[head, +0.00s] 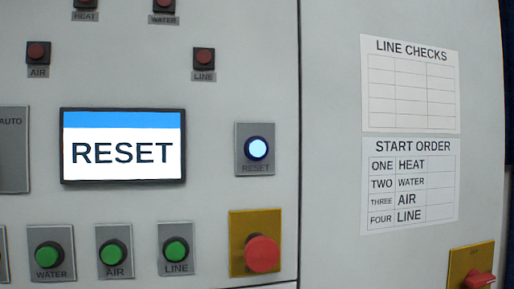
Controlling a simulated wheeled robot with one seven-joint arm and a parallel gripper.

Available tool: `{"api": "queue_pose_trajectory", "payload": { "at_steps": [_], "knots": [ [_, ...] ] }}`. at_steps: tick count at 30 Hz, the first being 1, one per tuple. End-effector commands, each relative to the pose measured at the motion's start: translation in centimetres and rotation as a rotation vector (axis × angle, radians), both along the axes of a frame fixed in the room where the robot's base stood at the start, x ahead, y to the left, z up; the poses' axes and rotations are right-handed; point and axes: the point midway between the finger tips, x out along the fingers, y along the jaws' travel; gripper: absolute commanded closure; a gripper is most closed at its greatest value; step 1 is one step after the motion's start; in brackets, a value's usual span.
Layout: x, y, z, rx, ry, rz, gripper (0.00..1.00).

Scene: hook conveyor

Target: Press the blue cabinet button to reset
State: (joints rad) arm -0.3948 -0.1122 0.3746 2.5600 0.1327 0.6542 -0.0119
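The blue reset button (257,148) sits on a grey plate labelled RESET, right of the screen on the cabinet front. Its centre glows pale blue-white inside a dark blue ring. The screen (123,146) shows the word RESET in black on white under a blue band. My gripper is not in the head view, so nothing of it shows near the button.
Below the reset button is a red mushroom button (262,253) on a yellow plate. Green WATER (48,255), AIR (114,253) and LINE (176,250) buttons line the bottom. Dark red lamps (204,58) sit above. A START ORDER sheet (411,185) and red switch (478,279) are at right.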

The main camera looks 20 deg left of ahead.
Motion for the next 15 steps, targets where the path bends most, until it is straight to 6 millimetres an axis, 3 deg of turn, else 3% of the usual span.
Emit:
{"api": "queue_pose_trajectory", "payload": {
  "at_steps": [1,6,15],
  "knots": [
    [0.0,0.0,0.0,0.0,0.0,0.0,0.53],
    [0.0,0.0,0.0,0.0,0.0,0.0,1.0],
    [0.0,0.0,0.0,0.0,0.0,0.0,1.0]
  ]
}}
